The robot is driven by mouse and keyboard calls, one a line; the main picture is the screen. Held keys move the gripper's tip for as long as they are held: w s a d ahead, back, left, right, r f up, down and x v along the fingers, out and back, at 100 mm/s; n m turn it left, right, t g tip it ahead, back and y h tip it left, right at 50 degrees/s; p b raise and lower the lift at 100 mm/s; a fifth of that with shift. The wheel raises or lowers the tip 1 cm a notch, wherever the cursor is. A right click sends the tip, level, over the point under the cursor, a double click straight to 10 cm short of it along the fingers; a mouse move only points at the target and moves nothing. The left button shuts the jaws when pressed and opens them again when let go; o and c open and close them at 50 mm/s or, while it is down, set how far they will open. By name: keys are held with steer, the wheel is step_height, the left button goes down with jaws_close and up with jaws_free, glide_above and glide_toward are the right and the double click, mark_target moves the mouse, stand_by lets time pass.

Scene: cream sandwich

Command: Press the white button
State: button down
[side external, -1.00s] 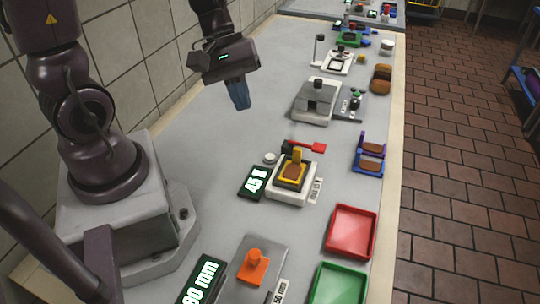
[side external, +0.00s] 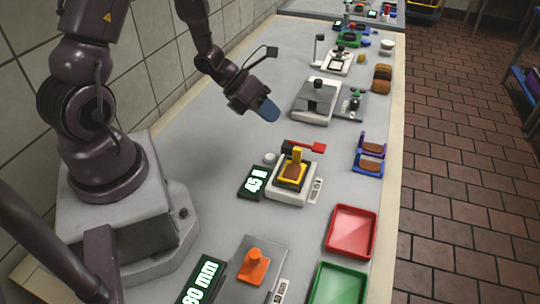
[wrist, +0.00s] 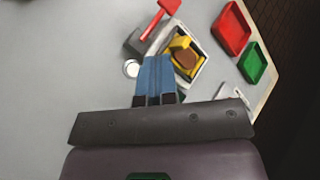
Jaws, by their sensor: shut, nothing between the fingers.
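The white button (side external: 270,158) is a small round disc on the grey counter, at the back left of a white press machine (side external: 289,189). It also shows in the wrist view (wrist: 131,69), just left of my fingertips. My gripper (side external: 269,110) is shut and empty, its blue fingers held together above the counter, behind and apart from the button. In the wrist view my gripper (wrist: 156,62) points toward the machine, with the fingers overlapping its near corner in the picture.
A red tray (side external: 351,231) and a green tray (side external: 337,284) lie at the front right. A grey-white device (side external: 314,101) stands farther back. The counter left of the button is clear.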

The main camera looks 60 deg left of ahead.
glide_toward(281, 154)
steer(key=shift+w+r+x, duration=0.1)
steer(key=shift+x, duration=1.25)
steer(key=shift+w+r+x, duration=0.1)
steer(key=shift+x, duration=1.25)
steer(key=shift+f, duration=0.1)
steer(key=shift+f, duration=0.3)
